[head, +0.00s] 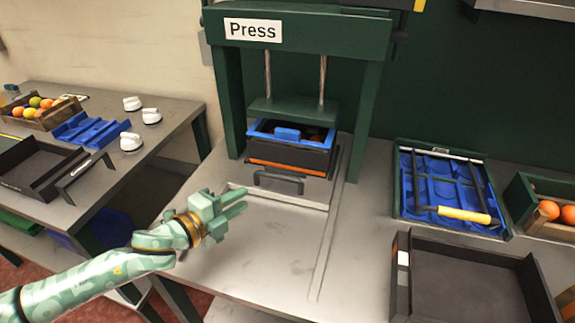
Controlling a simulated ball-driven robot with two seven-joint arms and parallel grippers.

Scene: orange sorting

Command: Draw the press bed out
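The dark green press (310,38), labelled "Press", stands at the back of the table. Its bed (279,182) shows as a dark plate with a black bar handle at the front, low between the posts. A black crate with an orange stripe (288,156) and a blue rim sits on it, under the raised green press plate (292,110). The bed is in under the press, with bare track in front. My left gripper (243,203) is in front and left of the handle, apart from it. Its fingers look slightly apart and empty. My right gripper is not in view.
Rails (327,240) run forward along the clear tabletop. Right are a green-framed blue tray (402,185) with a yellow-handled tool, an empty black tray (470,285) and a crate of oranges (525,200). A side table (165,130) stands left, across a gap.

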